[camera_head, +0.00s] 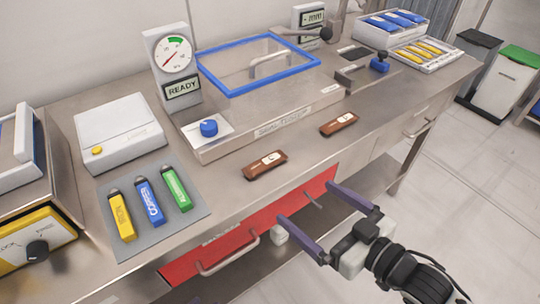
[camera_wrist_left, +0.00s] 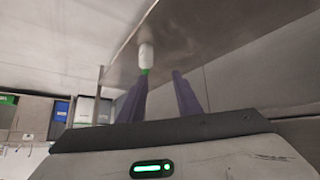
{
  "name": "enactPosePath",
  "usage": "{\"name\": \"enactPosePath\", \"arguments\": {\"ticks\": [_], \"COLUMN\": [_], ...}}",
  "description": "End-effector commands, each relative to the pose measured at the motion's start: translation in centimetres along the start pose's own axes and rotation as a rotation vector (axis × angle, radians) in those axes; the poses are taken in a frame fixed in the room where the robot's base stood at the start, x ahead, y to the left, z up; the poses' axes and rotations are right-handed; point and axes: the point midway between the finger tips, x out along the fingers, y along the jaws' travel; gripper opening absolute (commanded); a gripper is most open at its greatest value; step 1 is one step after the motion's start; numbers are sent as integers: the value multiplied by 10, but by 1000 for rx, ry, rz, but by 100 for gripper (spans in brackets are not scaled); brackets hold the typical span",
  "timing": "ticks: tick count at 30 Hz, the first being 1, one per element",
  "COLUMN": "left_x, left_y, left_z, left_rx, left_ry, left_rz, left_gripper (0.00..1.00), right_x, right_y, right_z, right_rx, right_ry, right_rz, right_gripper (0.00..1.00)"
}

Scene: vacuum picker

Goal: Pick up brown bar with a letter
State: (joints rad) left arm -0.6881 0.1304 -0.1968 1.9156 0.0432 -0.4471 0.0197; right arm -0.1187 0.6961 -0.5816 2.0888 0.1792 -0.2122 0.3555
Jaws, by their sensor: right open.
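Two brown bars lie flat on the steel counter in front of the glass-lidded chamber. The nearer brown bar (camera_head: 264,165) has a pale label with a small dark mark. The farther brown bar (camera_head: 338,124) also has a pale label; the letters are too small to read. My right gripper (camera_head: 305,203) is open and empty, in front of the counter edge and apart from both bars. My left gripper (camera_wrist_left: 160,74) shows only in the left wrist view, with its fingers apart and nothing between them.
The blue-framed chamber (camera_head: 262,66) stands behind the bars. A grey mat (camera_head: 157,234) holds yellow, blue and green blocks at left. A red drawer (camera_head: 240,237) with a handle sits below the counter edge. Trays with blue and yellow items stand at far right. The counter around the bars is clear.

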Motion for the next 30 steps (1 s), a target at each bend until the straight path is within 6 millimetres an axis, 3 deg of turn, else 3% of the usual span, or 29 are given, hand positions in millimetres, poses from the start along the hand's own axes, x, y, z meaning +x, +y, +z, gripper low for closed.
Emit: {"name": "enactPosePath", "arguments": {"ticks": [1, 3, 7, 30], "left_x": [-3, -5, -6, -9], "left_y": [-1, -2, -4, -4], "left_z": [0, 0, -2, -14], "left_rx": [-2, -3, -4, 3], "left_ry": [-4, -5, 0, 11], "left_rz": [-2, -5, -8, -8], "left_gripper": [31, 31, 31, 31], "right_x": [-2, -5, -8, 83], "right_y": [1, -1, -3, -24], "right_z": [-24, -41, -58, -69], "right_rx": [-36, -52, -64, -66], "right_ry": [24, 44, 59, 63], "right_rz": [-42, -86, -129, -137], "right_gripper": [100, 100, 100, 100]}}
